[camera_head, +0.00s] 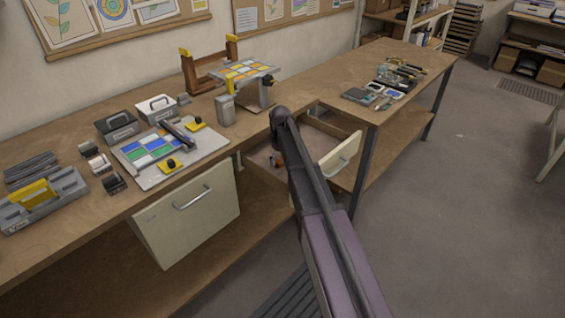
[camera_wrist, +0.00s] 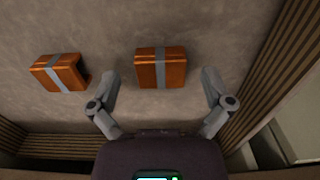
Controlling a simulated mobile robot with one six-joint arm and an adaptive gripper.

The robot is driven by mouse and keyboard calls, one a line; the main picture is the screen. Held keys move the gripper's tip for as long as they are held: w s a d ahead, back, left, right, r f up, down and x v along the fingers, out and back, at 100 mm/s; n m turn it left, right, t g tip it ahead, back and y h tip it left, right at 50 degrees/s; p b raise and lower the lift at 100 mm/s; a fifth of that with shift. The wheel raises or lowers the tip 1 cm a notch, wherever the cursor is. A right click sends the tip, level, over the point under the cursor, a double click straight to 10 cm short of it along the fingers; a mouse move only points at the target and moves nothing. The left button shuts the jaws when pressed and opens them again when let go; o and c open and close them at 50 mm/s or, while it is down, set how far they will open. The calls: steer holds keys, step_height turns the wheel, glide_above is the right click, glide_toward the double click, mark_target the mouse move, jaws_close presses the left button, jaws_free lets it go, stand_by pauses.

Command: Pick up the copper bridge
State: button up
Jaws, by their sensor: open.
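In the wrist view there are two copper-coloured blocks, each with a grey band across it. One copper block (camera_wrist: 174,70) lies ahead of my gripper, between the lines of its two fingers. The other copper block (camera_wrist: 45,76) lies to the left, outside the fingers. I cannot tell from the picture which one is the copper bridge; the left one shows a dark gap at its right side. My gripper (camera_wrist: 161,88) is open, and nothing is held between its fingers. In the head view my arm reaches to the open drawer, and a small copper-coloured piece (camera_head: 278,160) shows inside it.
The open drawer (camera_head: 341,157) has wooden walls; one wall (camera_wrist: 270,65) runs close to the right of my gripper. Another drawer front (camera_head: 190,222) is to the left.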

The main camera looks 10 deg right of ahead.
mark_target(280, 159)
steer(key=c, duration=1.2)
steer(key=shift+r, duration=0.15)
steer(key=shift+c, duration=0.2)
step_height(280, 159, up, 10)
steer(key=p, duration=1)
steer(key=shift+r+p, duration=1.4)
steer(key=shift+p, duration=0.15)
steer(key=shift+s+f, duration=0.1)
